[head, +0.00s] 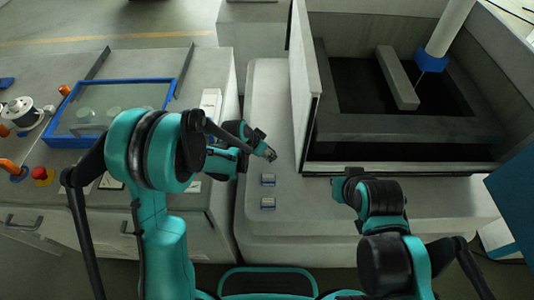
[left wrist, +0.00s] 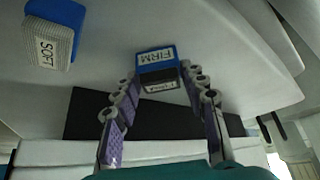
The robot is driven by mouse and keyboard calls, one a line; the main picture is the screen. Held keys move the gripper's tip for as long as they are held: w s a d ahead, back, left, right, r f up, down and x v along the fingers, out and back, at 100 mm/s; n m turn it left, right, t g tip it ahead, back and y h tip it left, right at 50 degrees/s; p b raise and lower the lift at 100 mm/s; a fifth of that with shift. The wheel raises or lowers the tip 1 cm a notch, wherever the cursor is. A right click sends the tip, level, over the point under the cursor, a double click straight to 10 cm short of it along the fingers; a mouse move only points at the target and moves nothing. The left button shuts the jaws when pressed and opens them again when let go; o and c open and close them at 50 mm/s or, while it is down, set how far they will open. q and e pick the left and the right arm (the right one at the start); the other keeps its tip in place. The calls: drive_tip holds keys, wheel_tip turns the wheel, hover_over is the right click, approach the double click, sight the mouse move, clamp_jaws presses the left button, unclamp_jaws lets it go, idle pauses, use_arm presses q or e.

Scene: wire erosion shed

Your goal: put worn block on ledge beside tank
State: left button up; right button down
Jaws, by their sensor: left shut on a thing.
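My left gripper (head: 262,152) is above the pale ledge (head: 262,110) beside the tank (head: 310,100). In the left wrist view its fingers (left wrist: 160,84) close on the worn block (left wrist: 161,86), a small dark block whose label is too small to read. Just beyond it is a blue block labelled FIRM (left wrist: 156,58). A blue and pale block labelled SOFT (left wrist: 52,32) lies to the left.
The tank's wall rises right of the ledge; inside are a grey bar (head: 398,78) and a white column (head: 448,28). A workbench at left holds a blue-framed tray (head: 172,92), a spool (head: 22,110) and a red knob (head: 40,173). A gap separates bench and ledge.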

use_arm(q)
drive_tip(key=shift+f, duration=0.2)
drive_tip(key=o, duration=1.2)
drive_tip(key=shift+c, duration=0.2)
drive_tip(key=shift+r, duration=0.1)
